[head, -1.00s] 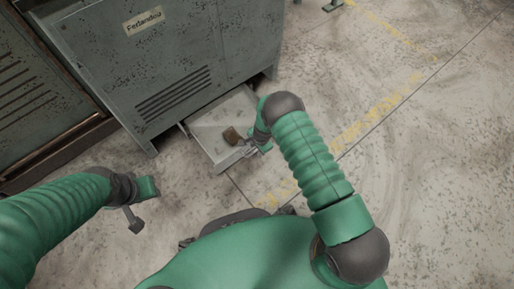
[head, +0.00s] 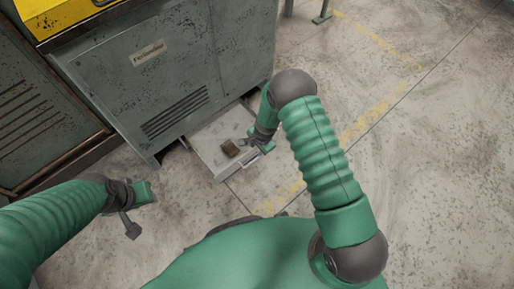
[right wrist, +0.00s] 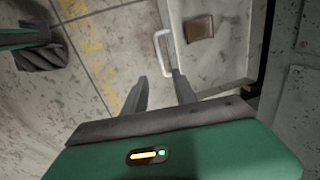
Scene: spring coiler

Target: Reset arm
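My right gripper (head: 262,147) is by the front of the open drawer. In the right wrist view its two fingers (right wrist: 160,82) stand apart with nothing between them. The drawer's pale handle (right wrist: 163,48) lies just beyond the fingertips; one end overlaps the right finger, and I cannot tell whether they touch. My left gripper (head: 134,212) hangs over bare floor left of the drawer, with no object visible in it. Its finger opening is unclear.
The drawer (head: 208,158) sticks out low from a grey machine (head: 185,65) with a yellow top (head: 60,12). A brown block (head: 231,148) lies in the drawer; it also shows in the right wrist view (right wrist: 199,26). Speckled floor right of my right arm is clear.

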